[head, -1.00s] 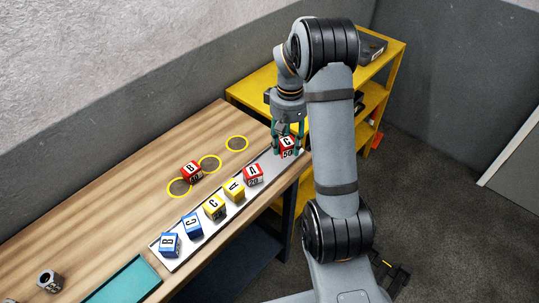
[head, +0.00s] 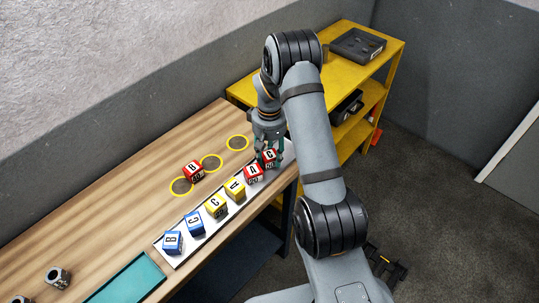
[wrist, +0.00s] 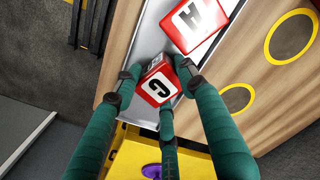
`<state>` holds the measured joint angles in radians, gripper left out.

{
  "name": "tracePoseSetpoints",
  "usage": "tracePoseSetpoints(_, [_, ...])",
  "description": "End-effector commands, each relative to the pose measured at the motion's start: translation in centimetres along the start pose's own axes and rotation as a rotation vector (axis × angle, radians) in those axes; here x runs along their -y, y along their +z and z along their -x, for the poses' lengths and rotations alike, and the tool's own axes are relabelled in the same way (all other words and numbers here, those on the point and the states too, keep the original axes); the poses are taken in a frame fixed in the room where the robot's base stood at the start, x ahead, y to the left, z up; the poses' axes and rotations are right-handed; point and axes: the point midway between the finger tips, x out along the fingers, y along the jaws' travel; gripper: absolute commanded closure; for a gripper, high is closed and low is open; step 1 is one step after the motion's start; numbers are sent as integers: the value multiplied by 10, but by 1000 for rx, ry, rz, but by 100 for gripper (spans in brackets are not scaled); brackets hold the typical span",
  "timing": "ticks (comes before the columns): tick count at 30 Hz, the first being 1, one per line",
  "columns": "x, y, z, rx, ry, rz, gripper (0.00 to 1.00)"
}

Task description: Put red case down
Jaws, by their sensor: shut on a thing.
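In the wrist view the fingers (wrist: 160,85) close around this case (wrist: 153,90). Another red case, marked A (head: 253,174), stands in the tray just beside it; it also shows in the wrist view (wrist: 193,24). I cannot tell whether the held case touches the tray or its neighbour. A third red case (head: 194,171) stands on the wooden bench near the yellow rings.
Yellow cases (head: 235,190) and blue cases (head: 195,223) fill the rest of the tray's row. Yellow rings (head: 237,143) mark the wooden bench (head: 120,190). A teal mat (head: 125,280) and metal parts (head: 59,277) lie at the near left. A yellow shelf (head: 340,62) stands behind.

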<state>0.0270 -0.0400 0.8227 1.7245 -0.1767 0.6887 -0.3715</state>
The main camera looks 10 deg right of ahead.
Motion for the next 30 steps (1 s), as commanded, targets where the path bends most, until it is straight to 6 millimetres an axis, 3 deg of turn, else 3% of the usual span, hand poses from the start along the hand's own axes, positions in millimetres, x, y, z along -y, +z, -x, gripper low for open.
tracePoseSetpoints(3, [0, 0, -5, 0, 0, 0, 90])
tracePoseSetpoints(4, [0, 0, -5, 0, 0, 0, 59])
tracePoseSetpoints(8, [0, 0, -3, 1, 0, 0, 52])
tracePoseSetpoints(20, [0, -1, 5, -2, 1, 0, 52])
tracePoseSetpoints(30, [-1, -2, 74, -7, 1, 1, 52])
